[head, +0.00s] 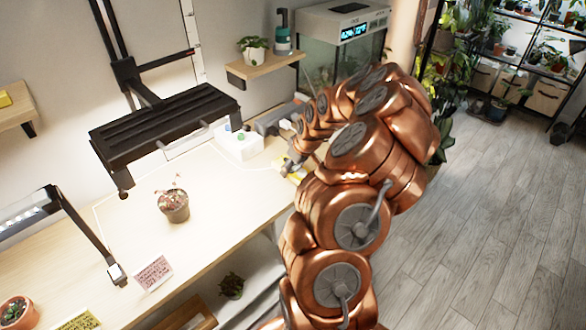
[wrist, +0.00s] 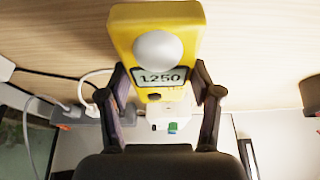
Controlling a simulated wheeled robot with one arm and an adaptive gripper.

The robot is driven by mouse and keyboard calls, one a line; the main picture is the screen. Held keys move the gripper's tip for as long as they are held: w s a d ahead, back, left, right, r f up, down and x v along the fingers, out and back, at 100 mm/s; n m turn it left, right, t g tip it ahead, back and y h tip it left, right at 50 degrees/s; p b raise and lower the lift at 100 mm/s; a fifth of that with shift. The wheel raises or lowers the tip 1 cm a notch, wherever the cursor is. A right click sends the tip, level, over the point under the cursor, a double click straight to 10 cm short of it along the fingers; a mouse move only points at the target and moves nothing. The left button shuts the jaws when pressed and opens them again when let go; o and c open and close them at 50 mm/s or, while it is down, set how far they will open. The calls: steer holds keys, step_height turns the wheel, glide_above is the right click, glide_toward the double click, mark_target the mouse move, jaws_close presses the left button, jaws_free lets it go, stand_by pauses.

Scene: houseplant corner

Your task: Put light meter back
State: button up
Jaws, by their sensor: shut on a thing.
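The light meter (wrist: 190,30) is yellow with a white dome and a display reading 1250. In the wrist view it stands between the two dark fingers of my gripper (wrist: 160,82), which is shut on its sides. In the head view my gripper (head: 290,166) is small at the right part of the bench, partly hidden by my copper arm. A bit of yellow shows just below it, probably the meter. Whether the meter touches the bench, I cannot tell. No clear holder for it shows.
A white box (head: 239,145) with coloured parts stands on the bench (head: 130,215) left of my gripper. A grey power strip (wrist: 88,128) with plugged cables lies nearby. A potted plant (head: 174,205) stands mid-bench under a black lamp (head: 165,120). A tank (head: 342,55) stands behind.

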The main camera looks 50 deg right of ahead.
mark_target(293, 171)
steer(key=shift+w+d+f, duration=0.15)
steer(key=shift+w+d, duration=0.4)
steer(key=shift+d, duration=0.1)
steer(key=shift+f+p, duration=1.2)
steer(key=shift+f, duration=0.55)
steer(key=shift+f, duration=0.15)
steer(key=o, duration=1.4)
steer(key=shift+r, duration=0.3)
steer(key=shift+b+v, duration=1.85)
steer(key=shift+v, duration=4.1)
